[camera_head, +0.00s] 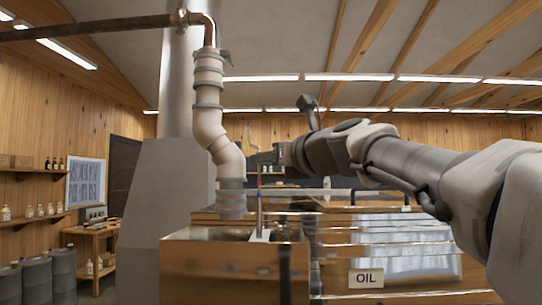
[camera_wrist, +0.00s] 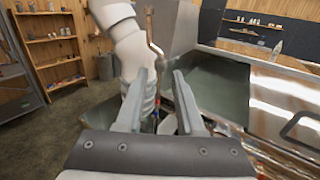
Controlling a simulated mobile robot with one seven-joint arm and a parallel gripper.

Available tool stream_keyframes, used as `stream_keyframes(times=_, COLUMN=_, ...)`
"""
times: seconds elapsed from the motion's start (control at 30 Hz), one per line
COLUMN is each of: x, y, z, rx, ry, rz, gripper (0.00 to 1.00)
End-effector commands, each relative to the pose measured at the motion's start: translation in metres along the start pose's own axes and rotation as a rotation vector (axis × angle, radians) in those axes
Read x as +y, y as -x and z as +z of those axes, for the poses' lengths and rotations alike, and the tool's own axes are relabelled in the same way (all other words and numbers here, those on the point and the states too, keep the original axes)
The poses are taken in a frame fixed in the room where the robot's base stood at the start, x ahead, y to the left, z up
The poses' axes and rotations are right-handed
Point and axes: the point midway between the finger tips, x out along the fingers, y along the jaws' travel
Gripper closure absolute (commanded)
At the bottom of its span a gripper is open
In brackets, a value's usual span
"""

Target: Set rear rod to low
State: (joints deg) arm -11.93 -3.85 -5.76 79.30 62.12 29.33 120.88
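A thin upright rod (camera_head: 259,205) with reddish and dark bands stands at the front part of the wood-and-metal evaporator (camera_head: 225,265). I cannot tell if it is the rear rod, and no second rod shows clearly. My gripper (camera_head: 252,150) is above this rod, apart from it, reaching in from the right. In the wrist view my gripper (camera_wrist: 160,74) is open, with nothing held between its fingers. A small red and blue piece (camera_wrist: 157,117) shows low between the fingers, partly hidden by them. No low marking is readable.
A thick pale segmented pipe (camera_head: 212,120) stands just left of my gripper, beside a grey hood (camera_head: 165,205). A brown overhead pipe (camera_head: 95,28) runs to its top. An OIL sign (camera_head: 366,278) hangs on the front. Shelves (camera_head: 32,218) line the left wall.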

Motion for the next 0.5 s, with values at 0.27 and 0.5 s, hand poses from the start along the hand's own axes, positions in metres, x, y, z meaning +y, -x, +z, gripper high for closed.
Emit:
stream_keyframes(times=0.27, x=0.0, y=-0.032, z=0.001, rx=0.0, ry=0.001, rz=0.0, gripper=0.63)
stream_keyframes(times=0.5, x=0.0, y=-0.036, z=0.0, rx=-0.001, ry=0.001, rz=-0.001, gripper=0.63)
